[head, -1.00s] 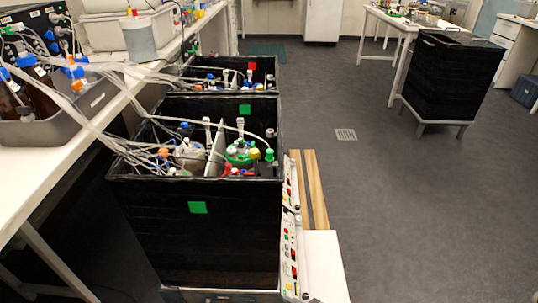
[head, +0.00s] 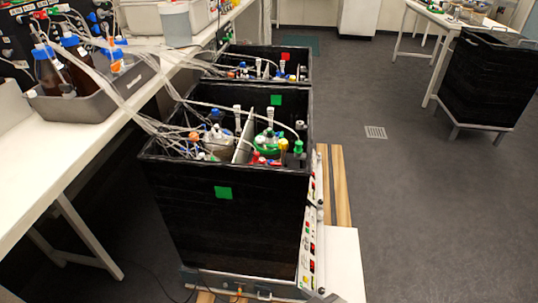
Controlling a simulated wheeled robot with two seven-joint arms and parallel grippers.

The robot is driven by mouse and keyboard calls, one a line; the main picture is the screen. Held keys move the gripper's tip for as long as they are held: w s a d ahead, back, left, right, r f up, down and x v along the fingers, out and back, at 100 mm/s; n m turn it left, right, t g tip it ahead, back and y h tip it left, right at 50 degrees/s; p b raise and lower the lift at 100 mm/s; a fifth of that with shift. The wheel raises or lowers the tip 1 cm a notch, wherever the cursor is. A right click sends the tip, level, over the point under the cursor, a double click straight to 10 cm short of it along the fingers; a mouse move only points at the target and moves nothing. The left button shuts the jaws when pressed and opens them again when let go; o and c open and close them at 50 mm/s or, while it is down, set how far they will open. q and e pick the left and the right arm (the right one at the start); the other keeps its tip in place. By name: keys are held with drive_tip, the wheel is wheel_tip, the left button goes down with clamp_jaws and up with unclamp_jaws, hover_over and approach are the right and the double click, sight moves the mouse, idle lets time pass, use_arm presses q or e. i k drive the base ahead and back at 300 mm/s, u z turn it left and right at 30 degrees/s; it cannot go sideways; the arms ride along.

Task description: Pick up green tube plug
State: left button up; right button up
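A small green plug (head: 298,147) stands upright near the right wall inside the front black box (head: 172,205). It is small in the picture, so I cannot tell exactly what it sits in. A larger green ring-shaped cap (head: 265,141) is on a vessel to its left, next to a yellow cap (head: 283,145). The box walls hide the lower parts of the vessels.
A second black box (head: 262,53) stands behind the front one. Tubes run from the bench (head: 60,145) on the left into the boxes. A control panel (head: 309,250) lines the front box's right side.

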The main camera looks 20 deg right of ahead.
sight(298, 149)
drive_tip(key=z, duration=1.25)
drive_tip(key=i, duration=0.3)
drive_tip(key=u, duration=0.6)
